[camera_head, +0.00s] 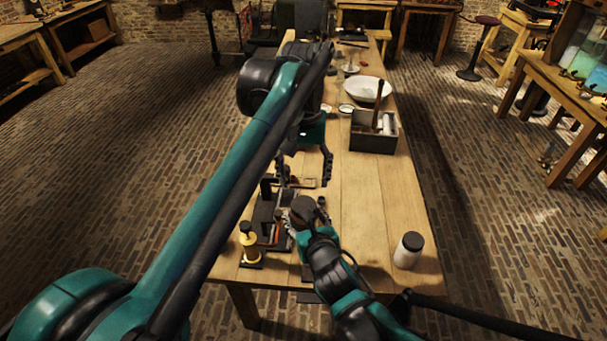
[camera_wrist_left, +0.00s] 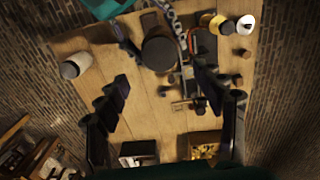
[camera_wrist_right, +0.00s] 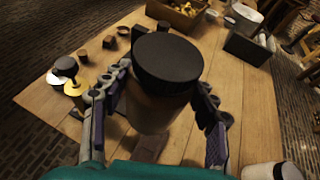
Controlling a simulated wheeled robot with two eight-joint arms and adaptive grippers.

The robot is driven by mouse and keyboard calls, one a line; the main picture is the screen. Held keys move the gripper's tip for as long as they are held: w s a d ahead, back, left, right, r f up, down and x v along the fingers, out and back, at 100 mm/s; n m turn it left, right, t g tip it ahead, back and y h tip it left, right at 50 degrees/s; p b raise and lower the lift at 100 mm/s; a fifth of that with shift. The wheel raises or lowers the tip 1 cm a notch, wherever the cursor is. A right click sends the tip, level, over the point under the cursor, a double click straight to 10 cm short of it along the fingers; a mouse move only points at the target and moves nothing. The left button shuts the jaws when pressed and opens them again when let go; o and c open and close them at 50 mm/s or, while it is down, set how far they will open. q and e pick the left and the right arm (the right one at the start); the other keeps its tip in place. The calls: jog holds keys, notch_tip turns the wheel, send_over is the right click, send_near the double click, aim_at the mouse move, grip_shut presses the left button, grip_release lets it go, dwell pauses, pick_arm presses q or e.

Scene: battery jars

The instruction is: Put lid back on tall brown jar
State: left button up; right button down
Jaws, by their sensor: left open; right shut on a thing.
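The tall brown jar (camera_wrist_right: 152,108) stands between the fingers of my right gripper (camera_wrist_right: 165,85), which is shut on it. A wide black lid (camera_wrist_right: 168,60) sits on top of the jar; I cannot tell if it is fully seated. From above, the round dark lid shows in the left wrist view (camera_wrist_left: 159,53) and in the head view (camera_head: 303,207), hiding the jar body. My left gripper (camera_head: 306,178) is open and empty, beyond the jar in the head view. Its spread fingers (camera_wrist_left: 160,90) show apart in the left wrist view, with nothing between them.
A white jar with a black lid (camera_head: 408,252) stands at the table's near right. A yellow and black item (camera_head: 249,245) is at the near left. A dark box (camera_head: 372,138) and a white bowl (camera_head: 368,88) are farther back. The table's right middle is clear.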

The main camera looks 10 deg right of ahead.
aim_at(304, 204)
pick_arm(q)
jog(key=shift+f, duration=0.1)
jog(key=shift+f, duration=3.9)
jog(key=c, duration=1.2)
jog(key=o, duration=1.4)
jog(key=shift+c, duration=0.2)
jog(key=shift+r, duration=0.1)
notch_tip(304, 204, up, 12)
